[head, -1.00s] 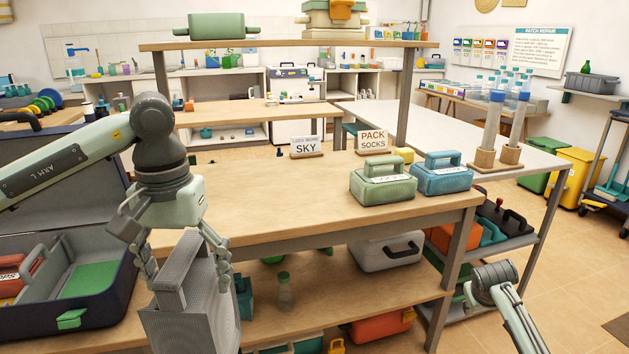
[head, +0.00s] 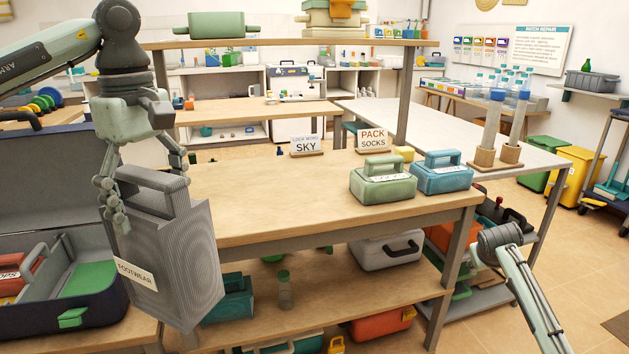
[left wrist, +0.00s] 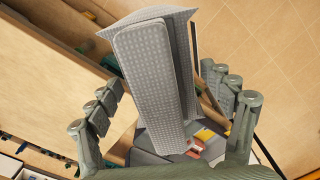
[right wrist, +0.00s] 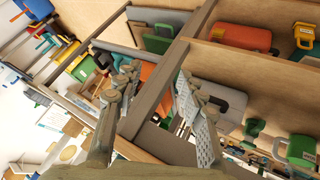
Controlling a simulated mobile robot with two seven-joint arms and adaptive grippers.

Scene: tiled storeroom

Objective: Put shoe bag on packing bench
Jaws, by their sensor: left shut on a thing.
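The shoe bag (head: 178,262) is a grey patterned bag with a top handle and a white label reading FOOTWEAR. My left gripper (head: 148,185) is shut on its handle and holds it upright in the air. The bag hangs in front of the left end of the packing bench (head: 300,205), overlapping its near edge in the picture. The bag also shows between the fingers in the left wrist view (left wrist: 160,85). My right gripper is out of the head view; in the right wrist view its fingers (right wrist: 155,85) are spread apart with nothing between them.
A green case (head: 382,182) and a blue case (head: 441,175) stand at the bench's right end. Signs reading SKY (head: 306,146) and PACK SOCKS (head: 372,140) stand at the back. The bench's left and middle are clear. An open dark suitcase (head: 75,322) lies at left.

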